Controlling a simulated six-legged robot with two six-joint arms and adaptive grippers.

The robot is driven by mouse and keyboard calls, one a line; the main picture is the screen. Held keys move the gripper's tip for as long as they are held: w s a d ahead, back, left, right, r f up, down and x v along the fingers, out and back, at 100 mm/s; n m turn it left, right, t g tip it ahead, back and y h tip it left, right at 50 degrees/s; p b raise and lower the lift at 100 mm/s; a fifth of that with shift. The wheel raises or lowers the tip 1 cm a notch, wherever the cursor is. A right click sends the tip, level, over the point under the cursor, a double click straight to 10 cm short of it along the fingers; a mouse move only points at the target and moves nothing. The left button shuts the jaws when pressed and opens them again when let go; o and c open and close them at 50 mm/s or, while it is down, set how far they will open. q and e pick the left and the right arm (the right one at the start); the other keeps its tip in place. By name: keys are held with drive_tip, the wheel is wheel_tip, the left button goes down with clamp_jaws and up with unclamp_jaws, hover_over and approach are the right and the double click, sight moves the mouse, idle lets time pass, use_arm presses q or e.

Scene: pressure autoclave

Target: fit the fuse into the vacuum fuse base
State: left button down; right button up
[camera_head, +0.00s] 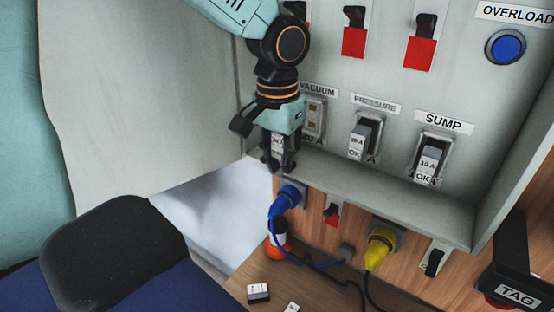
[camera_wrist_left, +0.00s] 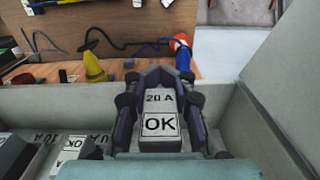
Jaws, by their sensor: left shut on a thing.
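My left gripper (camera_head: 279,164) comes in from above and points down, in front of the panel and left of the vacuum fuse base (camera_head: 314,117). It is shut on the fuse (camera_wrist_left: 160,120). In the left wrist view the fuse sits between the two fingers (camera_wrist_left: 160,96), with "20 A" and "OK" facing the camera. In the head view the fingers hide most of the fuse. The vacuum fuse base is partly behind the gripper; its visible part holds no fuse. The fuse is apart from the base. My right gripper is in neither view.
The pressure base (camera_head: 364,137) and sump base (camera_head: 432,160) hold fuses, to the right. A grey ledge (camera_head: 390,206) runs below them. Beneath are a blue plug (camera_head: 286,200) and a yellow plug (camera_head: 380,246). A loose fuse (camera_head: 258,292) lies on the wooden surface.

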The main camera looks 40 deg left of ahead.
use_arm(q)
drive_tip(key=shift+w+a+r+p, duration=0.15)
drive_tip(key=shift+w+a+p, duration=0.15)
drive_tip(key=shift+w+p, duration=0.25)
drive_tip(key=w, duration=0.1)
drive_tip(key=w+p, duration=0.1)
drive_tip(key=w, duration=0.1)
drive_tip(key=shift+w+a+p, duration=0.25)
drive_tip(key=shift+a+p, duration=0.05)
drive_tip(key=shift+a, duration=0.05)
drive_tip(key=shift+w+d+p, duration=0.3)
drive_tip(key=shift+w, duration=0.05)
drive_tip(key=shift+w+a+f, duration=0.1)
drive_tip(key=shift+a+f, duration=0.15)
drive_tip(key=shift+a, duration=0.2)
drive_tip(key=shift+w, duration=0.1)
drive_tip(key=shift+d, duration=0.25)
drive_tip(key=shift+d+r, duration=0.1)
drive_tip(key=shift+a, duration=0.45)
drive_tip(key=shift+d, duration=0.25)
drive_tip(key=shift+d, duration=0.1)
